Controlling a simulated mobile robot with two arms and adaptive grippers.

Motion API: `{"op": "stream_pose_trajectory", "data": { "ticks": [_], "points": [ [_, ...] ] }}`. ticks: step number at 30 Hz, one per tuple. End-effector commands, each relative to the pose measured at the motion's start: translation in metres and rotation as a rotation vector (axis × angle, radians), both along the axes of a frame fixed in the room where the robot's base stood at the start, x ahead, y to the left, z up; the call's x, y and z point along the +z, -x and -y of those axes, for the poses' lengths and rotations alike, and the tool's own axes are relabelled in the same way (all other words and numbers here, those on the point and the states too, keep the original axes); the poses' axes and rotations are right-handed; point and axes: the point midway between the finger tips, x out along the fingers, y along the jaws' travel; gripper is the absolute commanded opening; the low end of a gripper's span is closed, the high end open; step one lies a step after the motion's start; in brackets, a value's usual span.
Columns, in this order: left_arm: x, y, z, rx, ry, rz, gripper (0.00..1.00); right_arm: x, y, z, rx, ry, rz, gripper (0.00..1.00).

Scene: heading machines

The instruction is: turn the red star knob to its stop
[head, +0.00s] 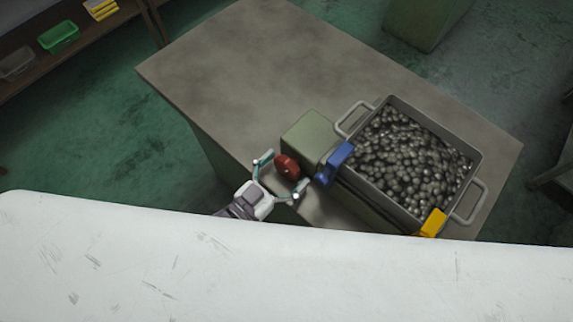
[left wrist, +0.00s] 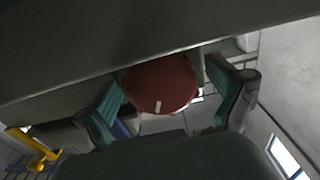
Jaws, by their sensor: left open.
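The red star knob (head: 287,167) sits on the near left side of a green-grey block (head: 309,137) on the table. In the left wrist view the knob (left wrist: 160,84) is a dark red disc with a short white mark near its lower edge. My left gripper (head: 279,177) is open, with its fingertips on either side of the knob. In the left wrist view the left gripper's teal-padded fingers (left wrist: 170,98) stand left and right of the knob; I cannot tell whether they touch it. My right gripper is not in view.
A grey metal bin (head: 388,101) full of small round parts stands right of the block. A blue piece (head: 334,163) is close to the right fingertip, and a yellow piece (head: 433,223) is at the bin's near corner. The table's far left (head: 215,65) is bare.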

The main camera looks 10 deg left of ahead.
Motion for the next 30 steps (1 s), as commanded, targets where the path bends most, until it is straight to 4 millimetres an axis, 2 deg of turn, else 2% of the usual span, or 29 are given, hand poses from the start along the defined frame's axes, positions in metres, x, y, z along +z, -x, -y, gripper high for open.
{"op": "stream_pose_trajectory", "data": {
  "ticks": [8, 18, 19, 30],
  "points": [
    [-0.0003, -0.0009, 0.0005, 0.000, -0.001, -0.001, 0.93, 0.0000, 0.0016, 0.0003, -0.001, 0.001, -0.003, 0.95],
    [-0.0003, -0.0007, 0.0002, 0.000, -0.001, -0.001, 0.37, -0.0001, 0.0020, -0.0002, 0.000, 0.000, -0.003, 0.95],
    [-0.0003, -0.0007, 0.0002, 0.000, -0.001, -0.001, 0.34, -0.0001, 0.0020, -0.0003, 0.000, 0.000, -0.003, 0.95],
    [0.0007, -0.0010, 0.0000, 0.001, -0.070, 0.048, 0.34, 0.0066, 0.0021, -0.0046, 0.000, -0.006, -0.003, 0.95]
  ]
}}
